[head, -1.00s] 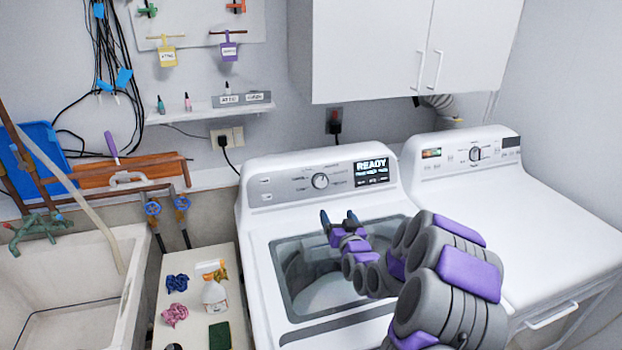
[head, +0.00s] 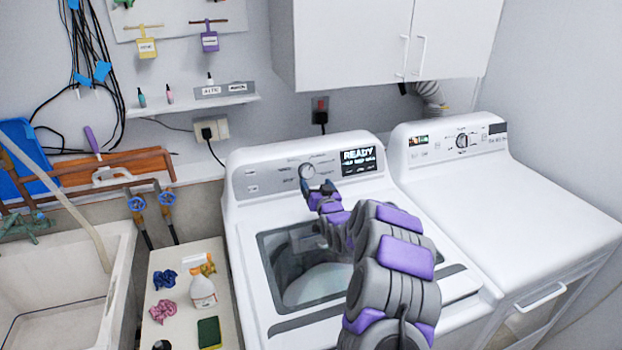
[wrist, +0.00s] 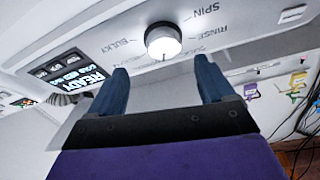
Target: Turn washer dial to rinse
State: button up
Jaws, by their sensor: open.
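The washer (head: 240,215) is white with a grey control panel and a dark glass lid. Its round silver dial (head: 307,171) sits on the panel, left of the lit READY display (head: 359,160). In the wrist view the dial (wrist: 163,41) is ahead of and between the fingertips, with the labels SPIN, RINSE and BULKY around it. My gripper (head: 318,188) is just in front of the panel, close below the dial. In the wrist view its two blue fingers (wrist: 163,75) are spread apart and empty, and do not appear to enclose the dial.
A white dryer (head: 540,200) with its own dial stands to the right. White cabinets (head: 370,40) hang above. A sink (head: 60,270) and a narrow counter (head: 170,340) with a spray bottle (head: 203,290) and cloths are to the left.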

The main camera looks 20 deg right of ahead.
aim_at(309, 173)
jog(key=w, duration=0.4)
jog(key=shift+a+b, duration=0.25)
jog(key=shift+b, duration=0.1)
jog(key=shift+w+f, duration=0.1)
jog(key=shift+w, duration=0.25)
jog(key=shift+w+d, duration=0.1)
jog(key=shift+w, duration=0.5)
jog(key=shift+w+d, duration=0.15)
jog(key=shift+w, duration=0.1)
jog(key=c, duration=1.1)
jog(key=shift+o, duration=0.2)
jog(key=shift+n, duration=0.3)
